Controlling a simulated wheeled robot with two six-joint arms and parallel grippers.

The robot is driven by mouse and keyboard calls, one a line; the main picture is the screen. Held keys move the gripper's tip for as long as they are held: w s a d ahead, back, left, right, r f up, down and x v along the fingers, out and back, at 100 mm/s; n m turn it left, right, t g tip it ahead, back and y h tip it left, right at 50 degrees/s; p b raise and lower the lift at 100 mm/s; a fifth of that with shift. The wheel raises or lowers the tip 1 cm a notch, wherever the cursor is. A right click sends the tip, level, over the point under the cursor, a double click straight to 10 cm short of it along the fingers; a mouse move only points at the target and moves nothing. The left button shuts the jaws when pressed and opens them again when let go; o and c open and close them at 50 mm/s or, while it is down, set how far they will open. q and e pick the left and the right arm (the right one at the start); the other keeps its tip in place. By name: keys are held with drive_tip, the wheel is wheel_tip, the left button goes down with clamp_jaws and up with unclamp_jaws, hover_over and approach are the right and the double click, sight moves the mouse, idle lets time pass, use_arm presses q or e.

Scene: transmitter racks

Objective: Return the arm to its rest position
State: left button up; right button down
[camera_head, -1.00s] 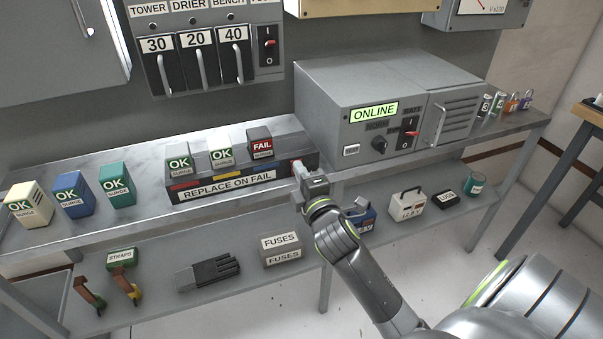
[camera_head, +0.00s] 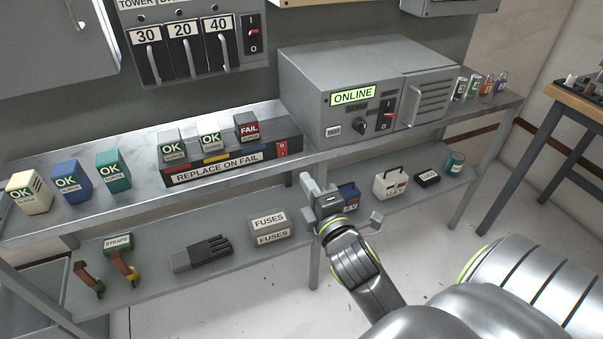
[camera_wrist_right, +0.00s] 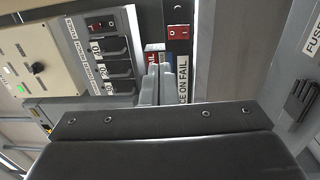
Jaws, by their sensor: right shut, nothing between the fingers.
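My right gripper (camera_head: 310,186) is shut and empty in the head view, just in front of the bench's front edge. It is apart from the "REPLACE ON FAIL" block (camera_head: 222,171), to the right of and below the block's red switch (camera_head: 282,149). In the right wrist view its two fingers (camera_wrist_right: 157,84) are together, with the red switch (camera_wrist_right: 178,32) beyond them. My right arm (camera_head: 362,270) reaches up from the lower right. My left gripper is not in view.
Two "OK" surge modules and one "FAIL" module (camera_head: 248,127) sit on the block. The "ONLINE" transmitter (camera_head: 305,95) stands behind on the bench. The lower shelf (camera_head: 205,277) holds a fuses box (camera_head: 270,228), a glove and other small items. Floor in front is clear.

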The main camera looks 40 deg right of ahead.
drive_tip(key=shift+s, duration=0.3)
idle(0.4)
